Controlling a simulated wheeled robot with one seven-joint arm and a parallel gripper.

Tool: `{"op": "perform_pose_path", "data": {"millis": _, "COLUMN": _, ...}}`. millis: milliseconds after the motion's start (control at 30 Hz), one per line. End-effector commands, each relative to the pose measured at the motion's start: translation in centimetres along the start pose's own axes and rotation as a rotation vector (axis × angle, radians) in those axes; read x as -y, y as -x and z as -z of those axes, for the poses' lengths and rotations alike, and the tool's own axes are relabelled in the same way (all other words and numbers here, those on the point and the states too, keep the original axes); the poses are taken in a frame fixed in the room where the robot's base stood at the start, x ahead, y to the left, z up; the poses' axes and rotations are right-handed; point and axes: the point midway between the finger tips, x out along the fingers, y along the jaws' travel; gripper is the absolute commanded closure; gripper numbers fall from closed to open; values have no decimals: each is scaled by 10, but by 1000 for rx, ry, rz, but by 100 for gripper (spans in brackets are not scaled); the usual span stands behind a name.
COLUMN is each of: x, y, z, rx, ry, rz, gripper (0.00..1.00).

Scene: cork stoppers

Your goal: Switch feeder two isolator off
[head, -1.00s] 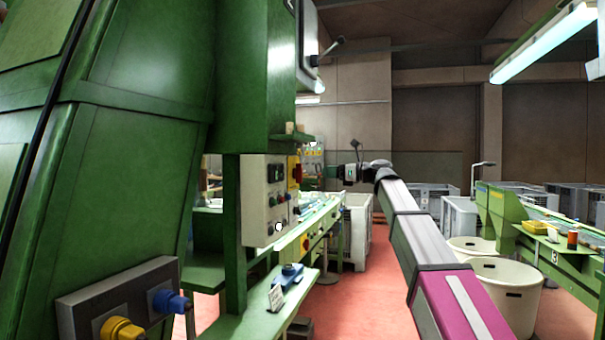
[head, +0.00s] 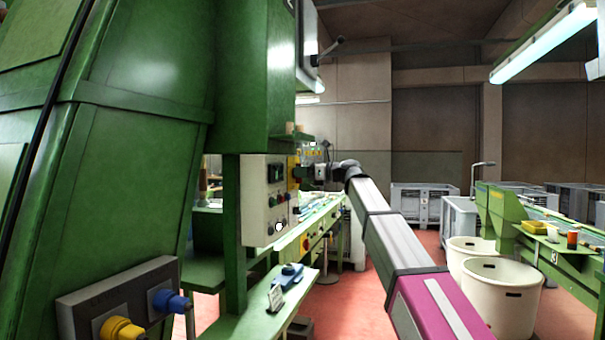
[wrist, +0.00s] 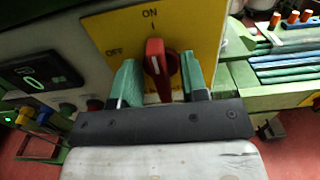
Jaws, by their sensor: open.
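A red rotary handle (wrist: 155,57) sits on a yellow plate (wrist: 205,28) marked ON at the top and OFF at the left. The handle stands upright, in line with the ON mark. My gripper (wrist: 159,66) is open, with one teal finger on each side of the handle and a gap visible at both sides. In the head view my gripper (head: 304,174) is at the right edge of the grey control box (head: 256,205), where the yellow plate (head: 292,163) is mostly hidden. No feeder number is readable.
A small display (wrist: 38,78) and push buttons are left of the plate in the wrist view. A green bench (head: 262,318) lies below the box. A green cabinet (head: 268,75) hangs above. White tubs (head: 500,300) stand right of my arm.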

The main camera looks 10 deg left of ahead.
Motion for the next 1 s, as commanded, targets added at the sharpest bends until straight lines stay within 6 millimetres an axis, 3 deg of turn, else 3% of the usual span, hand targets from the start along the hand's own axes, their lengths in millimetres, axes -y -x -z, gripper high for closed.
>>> {"op": "perform_pose_path", "data": {"millis": 33, "x": 0, "y": 0, "z": 0, "rx": 0, "ry": 0, "rz": 0, "gripper": 60}}
{"op": "perform_pose_path", "data": {"millis": 67, "x": 0, "y": 0, "z": 0, "rx": 0, "ry": 0, "rz": 0, "gripper": 66}}
{"op": "perform_pose_path", "data": {"millis": 167, "x": 0, "y": 0, "z": 0, "rx": 0, "ry": 0, "rz": 0, "gripper": 99}}
{"op": "perform_pose_path", "data": {"millis": 200, "x": 0, "y": 0, "z": 0, "rx": 0, "ry": 0, "rz": 0, "gripper": 100}}
{"op": "perform_pose_path", "data": {"millis": 633, "x": -1, "y": 0, "z": 0, "rx": 0, "ry": 62, "rz": -1, "gripper": 100}}
{"op": "perform_pose_path", "data": {"millis": 1000, "x": -3, "y": 0, "z": 1, "rx": 0, "ry": 345, "rz": -1, "gripper": 100}}
